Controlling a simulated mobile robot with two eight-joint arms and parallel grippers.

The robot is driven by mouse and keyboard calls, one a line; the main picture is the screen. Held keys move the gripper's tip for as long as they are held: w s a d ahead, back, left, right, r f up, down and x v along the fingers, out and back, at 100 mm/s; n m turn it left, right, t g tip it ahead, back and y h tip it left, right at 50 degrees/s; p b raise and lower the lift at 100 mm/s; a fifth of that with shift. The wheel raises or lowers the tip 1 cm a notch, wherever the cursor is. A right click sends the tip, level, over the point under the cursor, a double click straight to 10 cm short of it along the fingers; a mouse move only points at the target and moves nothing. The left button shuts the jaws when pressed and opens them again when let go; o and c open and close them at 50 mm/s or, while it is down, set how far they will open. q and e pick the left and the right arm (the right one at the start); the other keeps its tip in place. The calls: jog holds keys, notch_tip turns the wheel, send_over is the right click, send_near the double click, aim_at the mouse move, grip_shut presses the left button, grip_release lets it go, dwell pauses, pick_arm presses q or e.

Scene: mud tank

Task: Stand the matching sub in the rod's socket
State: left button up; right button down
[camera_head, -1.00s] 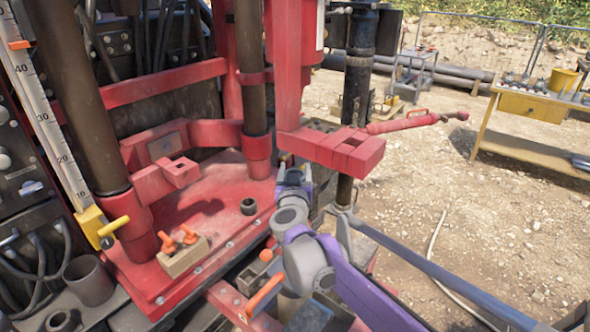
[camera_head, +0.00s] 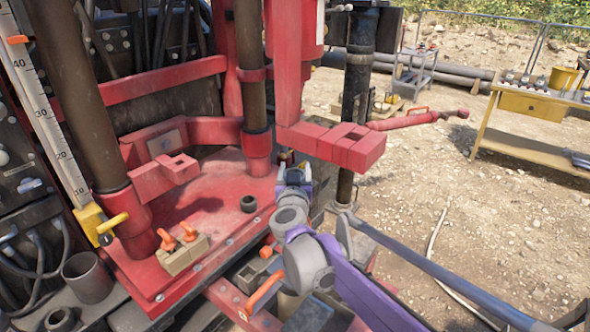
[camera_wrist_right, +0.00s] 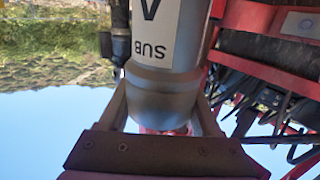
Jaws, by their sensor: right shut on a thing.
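My right gripper (camera_wrist_right: 160,125) is shut on a grey cylindrical sub (camera_wrist_right: 165,70) in the wrist view. Its white label reads "SUB" with a letter that looks like A, upside down in this picture. In the head view the right gripper (camera_head: 292,168) is near the middle, by the right edge of the red deck, partly hidden by my wrist; the sub cannot be made out there. A short dark open ring (camera_head: 248,204), which may be the rod's socket, stands upright on the deck, left of and apart from the gripper. My left gripper is out of view.
A red block arm (camera_head: 345,146) juts out just above the right gripper. A small block with orange pegs (camera_head: 182,250) sits on the deck's front edge. A yellow workbench (camera_head: 530,105) stands far right, with open gravel before it.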

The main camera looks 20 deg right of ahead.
jog(key=shift+f, duration=0.1)
dwell(0.3)
grip_release()
jog(key=shift+s, duration=0.1)
jog(key=v, duration=1)
jog(key=shift+s+b, duration=0.3)
jog(key=shift+s, duration=0.05)
jog(key=shift+a, duration=0.1)
